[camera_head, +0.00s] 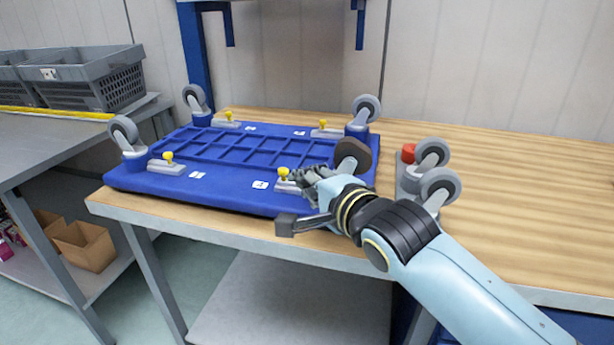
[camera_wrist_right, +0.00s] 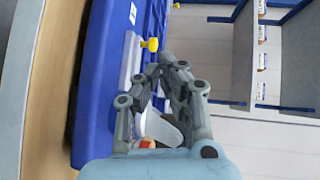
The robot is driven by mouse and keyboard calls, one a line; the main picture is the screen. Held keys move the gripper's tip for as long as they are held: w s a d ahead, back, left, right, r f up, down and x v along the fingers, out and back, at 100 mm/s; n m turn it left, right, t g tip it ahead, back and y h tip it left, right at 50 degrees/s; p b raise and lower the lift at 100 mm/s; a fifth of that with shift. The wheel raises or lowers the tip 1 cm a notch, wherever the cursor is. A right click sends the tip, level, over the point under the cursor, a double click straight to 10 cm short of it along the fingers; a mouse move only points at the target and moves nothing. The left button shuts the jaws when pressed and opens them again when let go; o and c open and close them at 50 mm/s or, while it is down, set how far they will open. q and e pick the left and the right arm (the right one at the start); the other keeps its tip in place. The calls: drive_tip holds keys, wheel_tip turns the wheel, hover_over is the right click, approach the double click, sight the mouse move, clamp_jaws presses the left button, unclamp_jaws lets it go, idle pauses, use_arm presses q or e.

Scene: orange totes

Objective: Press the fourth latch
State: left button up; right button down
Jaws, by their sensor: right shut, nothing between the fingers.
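A blue dolly (camera_head: 235,192) lies with its underside up on the wooden table. It carries several grey latches with yellow knobs: back left (camera_head: 228,116), back right (camera_head: 322,124), front left (camera_head: 168,158) and front right (camera_head: 283,173). The labels beside them are too small to read. My right gripper (camera_head: 297,177) is shut and empty, its fingertips at the front-right latch. In the right wrist view the fingertips (camera_wrist_right: 161,73) are close to a yellow knob (camera_wrist_right: 151,44) on a pale latch plate; I cannot tell whether they touch. My left gripper is out of view.
Grey casters stand up at the dolly's corners, such as the back-right one (camera_head: 366,108). Loose casters (camera_head: 432,153) and a red part (camera_head: 408,152) lie right of the dolly. The table's right side (camera_head: 530,195) is clear. Grey crates (camera_head: 85,80) stand at left.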

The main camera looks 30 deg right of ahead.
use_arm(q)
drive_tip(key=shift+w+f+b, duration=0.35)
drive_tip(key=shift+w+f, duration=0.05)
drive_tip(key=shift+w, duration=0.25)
use_arm(e)
drive_tip(key=s+r, duration=0.1)
drive_tip(key=s, duration=0.6)
drive_tip(key=shift+a+r, duration=0.15)
drive_tip(key=shift+a, duration=0.15)
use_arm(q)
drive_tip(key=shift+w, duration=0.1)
use_arm(e)
drive_tip(key=shift+s, duration=0.1)
